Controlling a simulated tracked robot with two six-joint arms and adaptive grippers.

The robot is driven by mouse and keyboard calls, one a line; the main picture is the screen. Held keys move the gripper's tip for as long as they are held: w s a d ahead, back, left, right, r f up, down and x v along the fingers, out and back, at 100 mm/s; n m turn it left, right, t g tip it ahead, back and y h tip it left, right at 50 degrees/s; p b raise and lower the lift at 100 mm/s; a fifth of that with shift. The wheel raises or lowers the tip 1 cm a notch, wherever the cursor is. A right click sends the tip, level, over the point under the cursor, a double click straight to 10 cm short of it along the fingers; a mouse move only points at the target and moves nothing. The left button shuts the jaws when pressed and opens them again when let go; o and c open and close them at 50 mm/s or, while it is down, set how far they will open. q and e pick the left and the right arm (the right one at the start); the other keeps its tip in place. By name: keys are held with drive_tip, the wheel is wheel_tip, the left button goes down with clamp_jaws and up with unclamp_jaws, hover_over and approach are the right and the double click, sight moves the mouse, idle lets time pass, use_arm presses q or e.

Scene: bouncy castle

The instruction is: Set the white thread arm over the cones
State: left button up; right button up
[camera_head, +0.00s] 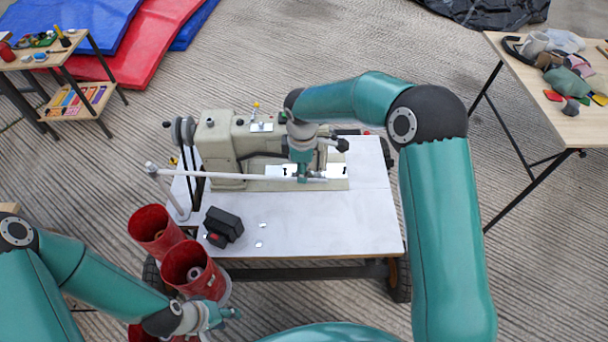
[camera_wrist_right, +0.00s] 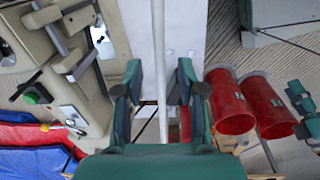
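The white thread arm (camera_head: 235,175) is a thin rod running from a post (camera_head: 152,170) at the table's left side, rightward in front of the sewing machine. My right gripper (camera_head: 304,172) is at its right end. In the right wrist view the rod (camera_wrist_right: 158,45) passes between the spread fingers of my right gripper (camera_wrist_right: 158,85), with gaps beside it. Red cones (camera_head: 154,229) (camera_head: 193,268) stand left of the table, clear of the rod; they also show in the right wrist view (camera_wrist_right: 229,103). My left gripper (camera_head: 218,316) is beside the cones, its fingers unclear.
The cream sewing machine (camera_head: 225,150) stands at the back of the white table (camera_head: 330,228). A black box (camera_head: 223,225) lies at the table's front left. The table's front right is clear. Side tables (camera_head: 580,128) (camera_head: 30,60) stand farther off.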

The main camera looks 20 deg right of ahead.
drive_tip(key=shift+w+f, duration=0.1)
drive_tip(key=shift+f, duration=1.8)
clamp_jaws()
